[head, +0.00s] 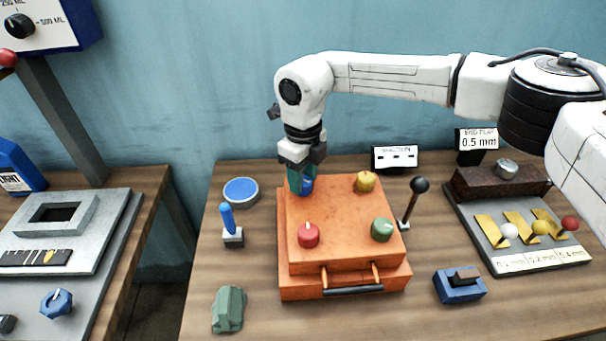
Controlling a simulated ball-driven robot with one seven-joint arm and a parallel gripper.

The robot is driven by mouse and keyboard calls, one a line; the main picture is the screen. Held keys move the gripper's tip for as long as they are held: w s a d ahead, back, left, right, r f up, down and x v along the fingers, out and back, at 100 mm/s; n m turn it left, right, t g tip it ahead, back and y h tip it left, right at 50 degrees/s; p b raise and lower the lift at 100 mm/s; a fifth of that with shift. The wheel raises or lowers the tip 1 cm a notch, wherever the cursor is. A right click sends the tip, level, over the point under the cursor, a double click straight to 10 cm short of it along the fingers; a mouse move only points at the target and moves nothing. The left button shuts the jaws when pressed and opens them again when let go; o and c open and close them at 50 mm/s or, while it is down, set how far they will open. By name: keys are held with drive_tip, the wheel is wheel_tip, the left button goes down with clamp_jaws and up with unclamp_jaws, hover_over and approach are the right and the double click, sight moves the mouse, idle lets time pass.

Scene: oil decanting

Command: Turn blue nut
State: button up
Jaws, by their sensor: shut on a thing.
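The blue nut (308,183) sits at the back left corner of the orange box (345,218) on the table. Only part of it shows, since my gripper covers most of it. My gripper (301,188) comes down from above with its teal fingers shut on the blue nut. The same box top carries a yellow nut (366,182) at the back right, a red nut (308,235) at the front left and a green nut (382,230) at the front right.
A black-knobbed lever (414,200) stands close on the right. A green block (229,309) and a blue block (460,285) lie in front. The front middle table is clear.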

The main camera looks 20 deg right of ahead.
drive_tip(key=shift+w, duration=0.1)
drive_tip(key=o, duration=1.1)
drive_tip(key=shift+c, duration=0.2)
wheel_tip(320, 180, up, 11)
drive_tip(key=b, duration=0.1)
drive_tip(key=shift+b, duration=0.3)
drive_tip(key=shift+f, duration=0.1)
